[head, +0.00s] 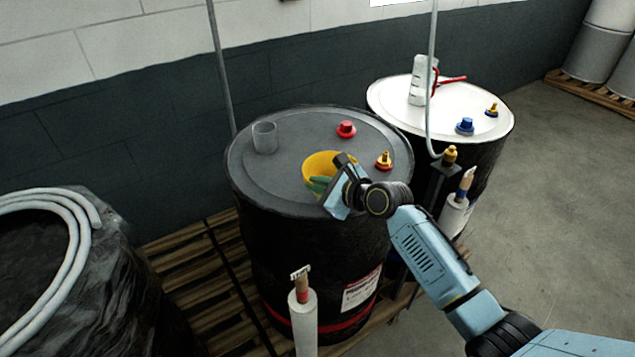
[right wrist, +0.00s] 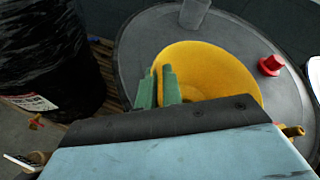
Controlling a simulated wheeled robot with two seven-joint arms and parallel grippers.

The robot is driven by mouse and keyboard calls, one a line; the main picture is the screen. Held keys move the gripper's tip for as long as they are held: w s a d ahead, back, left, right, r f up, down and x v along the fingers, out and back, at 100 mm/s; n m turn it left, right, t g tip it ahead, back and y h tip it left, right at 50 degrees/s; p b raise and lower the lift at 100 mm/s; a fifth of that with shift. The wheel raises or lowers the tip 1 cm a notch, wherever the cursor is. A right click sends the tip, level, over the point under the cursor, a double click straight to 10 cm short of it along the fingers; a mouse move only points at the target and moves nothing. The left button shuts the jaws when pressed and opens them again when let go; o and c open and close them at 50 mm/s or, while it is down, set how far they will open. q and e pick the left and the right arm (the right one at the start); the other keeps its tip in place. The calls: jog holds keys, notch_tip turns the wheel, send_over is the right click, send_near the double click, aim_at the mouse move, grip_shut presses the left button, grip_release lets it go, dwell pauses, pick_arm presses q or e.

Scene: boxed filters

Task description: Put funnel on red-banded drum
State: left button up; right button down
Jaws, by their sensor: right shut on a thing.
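The yellow funnel (head: 320,163) is at the middle of the red-banded drum's grey lid. It also shows in the right wrist view (right wrist: 215,68), wide mouth towards the camera. The red-banded drum (head: 265,240) is black with a red band near its base and a white label. My right gripper (head: 322,184) is shut on the funnel's near rim, its green fingers (right wrist: 158,88) on the left part of the rim in the right wrist view. The funnel's lower end is hidden, so I cannot tell whether it touches the lid. My left gripper is not in view.
A clear cup (head: 264,137), a red cap (head: 346,129) and a brass fitting (head: 384,161) stand on the same lid. A white-topped drum (head: 440,105) stands behind right, carrying a white bottle (head: 419,80). A wrapped drum with a hose (head: 75,225) is at left.

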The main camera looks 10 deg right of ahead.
jog(key=c, duration=1.5)
grip_release()
jog(key=shift+o, duration=0.3)
jog(key=o, duration=0.5)
